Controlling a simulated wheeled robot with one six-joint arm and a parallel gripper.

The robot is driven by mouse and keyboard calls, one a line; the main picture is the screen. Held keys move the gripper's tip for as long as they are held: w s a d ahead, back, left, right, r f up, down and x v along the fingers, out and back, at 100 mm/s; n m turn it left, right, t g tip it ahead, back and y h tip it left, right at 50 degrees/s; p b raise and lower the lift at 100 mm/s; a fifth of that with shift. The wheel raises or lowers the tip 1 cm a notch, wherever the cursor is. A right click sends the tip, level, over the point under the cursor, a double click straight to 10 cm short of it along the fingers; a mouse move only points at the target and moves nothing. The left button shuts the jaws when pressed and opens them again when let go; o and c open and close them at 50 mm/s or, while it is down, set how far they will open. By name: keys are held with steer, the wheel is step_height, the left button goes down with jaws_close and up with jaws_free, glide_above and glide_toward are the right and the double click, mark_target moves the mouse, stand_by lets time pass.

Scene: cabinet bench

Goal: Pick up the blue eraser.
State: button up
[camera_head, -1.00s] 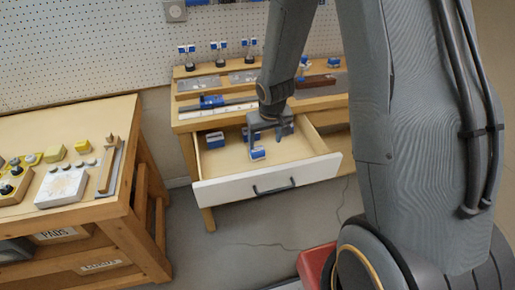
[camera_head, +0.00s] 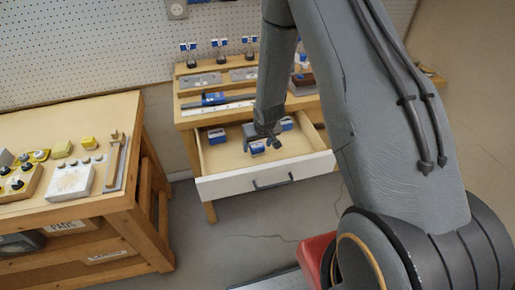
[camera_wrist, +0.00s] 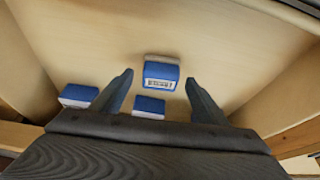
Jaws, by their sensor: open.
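A blue eraser (camera_wrist: 161,75) with a pale label and a grey-tan pad lies on the floor of the open drawer (camera_head: 225,187). It also shows in the head view (camera_head: 258,147), partly behind my gripper (camera_head: 268,143). In the wrist view my gripper (camera_wrist: 159,77) is open and empty, its fingertips to either side of the eraser in the picture. Whether the fingers are level with the eraser I cannot tell. Two more blue blocks lie closer to the gripper's base in the wrist view, one at left (camera_wrist: 78,96) and one between the fingers (camera_wrist: 149,107), partly hidden.
The drawer walls stand around the blocks. Another blue block (camera_head: 217,136) lies at the drawer's left back. The bench top (camera_head: 190,118) above carries tools and trays. A second wooden table (camera_head: 60,205) with small parts stands at left. The drawer floor near its front is bare.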

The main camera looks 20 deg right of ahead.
mark_target(257, 145)
steer(key=shift+x, duration=0.85)
steer(key=c, duration=1.2)
steer(key=shift+o, duration=0.2)
steer(key=shift+r, duration=0.25)
step_height(257, 145, up, 8)
steer(key=shift+r+p, duration=0.15)
steer(key=shift+p, duration=0.25)
steer(key=shift+r+p, duration=0.6)
steer(key=shift+r, duration=0.1)
